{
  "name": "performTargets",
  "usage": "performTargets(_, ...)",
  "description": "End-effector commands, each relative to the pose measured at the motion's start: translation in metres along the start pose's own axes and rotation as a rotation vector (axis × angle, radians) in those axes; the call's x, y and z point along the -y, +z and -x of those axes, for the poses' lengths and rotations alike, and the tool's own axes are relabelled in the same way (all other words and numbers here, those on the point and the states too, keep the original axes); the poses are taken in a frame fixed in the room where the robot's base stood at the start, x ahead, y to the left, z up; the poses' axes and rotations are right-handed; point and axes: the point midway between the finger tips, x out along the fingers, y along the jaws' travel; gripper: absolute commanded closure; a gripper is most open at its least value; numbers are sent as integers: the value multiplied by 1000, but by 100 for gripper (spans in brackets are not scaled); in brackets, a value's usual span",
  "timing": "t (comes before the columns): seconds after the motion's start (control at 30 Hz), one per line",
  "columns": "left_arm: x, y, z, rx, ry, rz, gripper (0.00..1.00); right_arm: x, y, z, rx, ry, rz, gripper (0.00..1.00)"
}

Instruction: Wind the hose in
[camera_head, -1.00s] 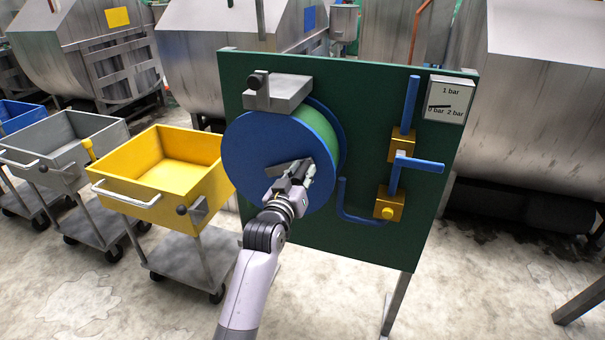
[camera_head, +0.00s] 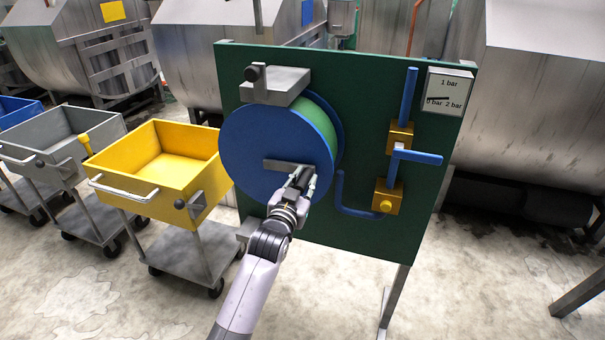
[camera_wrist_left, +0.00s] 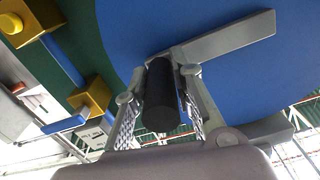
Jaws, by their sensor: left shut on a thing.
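The hose reel (camera_head: 262,150) is a blue disc with a green hose (camera_head: 318,122) wound behind it, mounted on a dark green board (camera_head: 365,70). A grey crank arm (camera_head: 283,165) crosses the disc's face and points right. My left gripper (camera_head: 303,180) is at the crank's right end. In the left wrist view, my left gripper (camera_wrist_left: 160,105) is shut around the black crank handle (camera_wrist_left: 161,98), with the crank arm (camera_wrist_left: 225,38) and blue disc behind it. My right gripper does not show.
Yellow valves (camera_head: 388,197) with blue levers and pipes sit right of the reel, below a pressure gauge (camera_head: 449,93). A grey bracket with a black knob (camera_head: 252,73) is above the reel. A yellow cart (camera_head: 150,205) stands close on the left. Floor in front is clear.

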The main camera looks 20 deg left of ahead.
Motion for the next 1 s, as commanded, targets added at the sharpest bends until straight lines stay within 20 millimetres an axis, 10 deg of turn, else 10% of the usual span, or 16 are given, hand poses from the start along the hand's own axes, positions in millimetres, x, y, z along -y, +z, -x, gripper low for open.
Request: performTargets(1.0, 32, 102, 0, 5, 2, -972, 100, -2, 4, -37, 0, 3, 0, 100)
